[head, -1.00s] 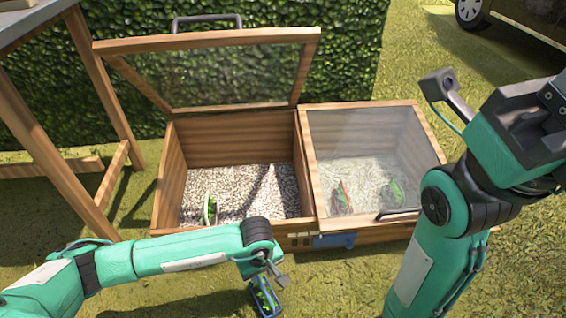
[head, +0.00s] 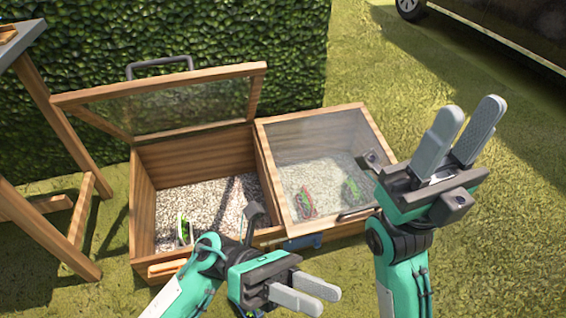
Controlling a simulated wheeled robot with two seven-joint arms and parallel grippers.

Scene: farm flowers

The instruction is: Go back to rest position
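My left gripper (head: 322,299) is in front of the wooden cold frame (head: 143,215), low in the head view. Its two grey fingers point right with a gap between them, and nothing shows between them. My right gripper (head: 478,112) is raised at the right of the frame, fingers pointing up. Its fingers are apart and empty. My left arm hides part of the cold frame's front wall.
The cold frame's left glass lid (head: 180,105) stands open over gravel and a small green plant (head: 183,228). The right glass lid (head: 325,150) is shut over plants. A wooden table (head: 50,110) stands left, a hedge (head: 220,35) behind.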

